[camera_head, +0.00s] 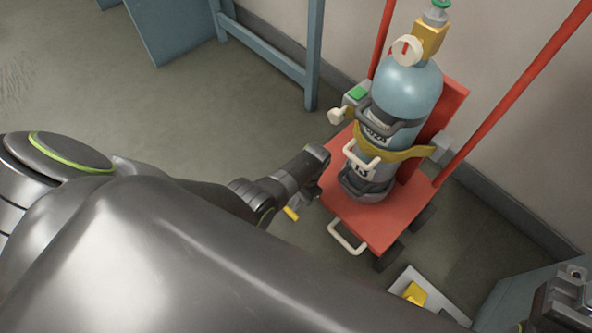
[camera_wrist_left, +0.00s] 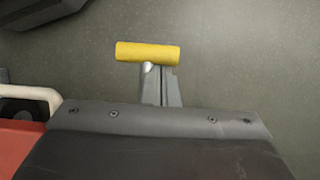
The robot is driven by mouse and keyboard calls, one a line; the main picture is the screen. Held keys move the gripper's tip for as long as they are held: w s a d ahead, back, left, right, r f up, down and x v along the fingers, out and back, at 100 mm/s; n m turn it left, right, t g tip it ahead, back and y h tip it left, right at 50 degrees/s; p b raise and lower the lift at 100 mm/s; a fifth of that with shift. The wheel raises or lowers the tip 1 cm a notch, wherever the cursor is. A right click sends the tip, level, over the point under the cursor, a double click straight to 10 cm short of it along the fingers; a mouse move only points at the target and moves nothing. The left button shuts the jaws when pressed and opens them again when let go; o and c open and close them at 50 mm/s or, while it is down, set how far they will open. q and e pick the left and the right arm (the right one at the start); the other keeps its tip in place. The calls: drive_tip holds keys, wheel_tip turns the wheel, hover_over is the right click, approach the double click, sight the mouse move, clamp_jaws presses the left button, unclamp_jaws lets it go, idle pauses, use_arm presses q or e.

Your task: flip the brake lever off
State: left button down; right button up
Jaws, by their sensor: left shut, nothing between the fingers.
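The brake lever has a yellow bar-shaped grip (camera_wrist_left: 148,52), seen from above in the left wrist view. In the head view a short yellow end (camera_head: 290,213) shows low beside the red cart (camera_head: 385,225). My left gripper (camera_wrist_left: 161,88) is shut and empty, its fingertips right at the grip's near edge. I cannot tell whether they touch it. In the head view the left gripper (camera_head: 310,190) hangs at the cart's left side, and my arm hides much of the lever's surroundings. My right gripper (camera_head: 568,295) is at the bottom right corner, its fingers unclear.
A blue gas cylinder (camera_head: 408,85) stands strapped on the cart. A pale handle (camera_head: 346,240) sticks out at the cart's front. A pale plate with a yellow part (camera_head: 414,293) is low at the right. A blue frame (camera_head: 314,60) stands behind; floor at the left is clear.

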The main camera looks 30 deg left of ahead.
use_arm(q)
drive_tip(key=shift+r, duration=0.1)
drive_tip(key=shift+d+r+g, duration=0.1)
drive_tip(key=shift+r+g, duration=0.1)
drive_tip(key=shift+g, duration=0.2)
drive_tip(key=shift+r+g, duration=0.15)
drive_tip(key=shift+g, duration=0.15)
drive_tip(key=shift+w+r, duration=0.1)
drive_tip(key=shift+r, duration=0.1)
idle(1.3)
idle(0.6)
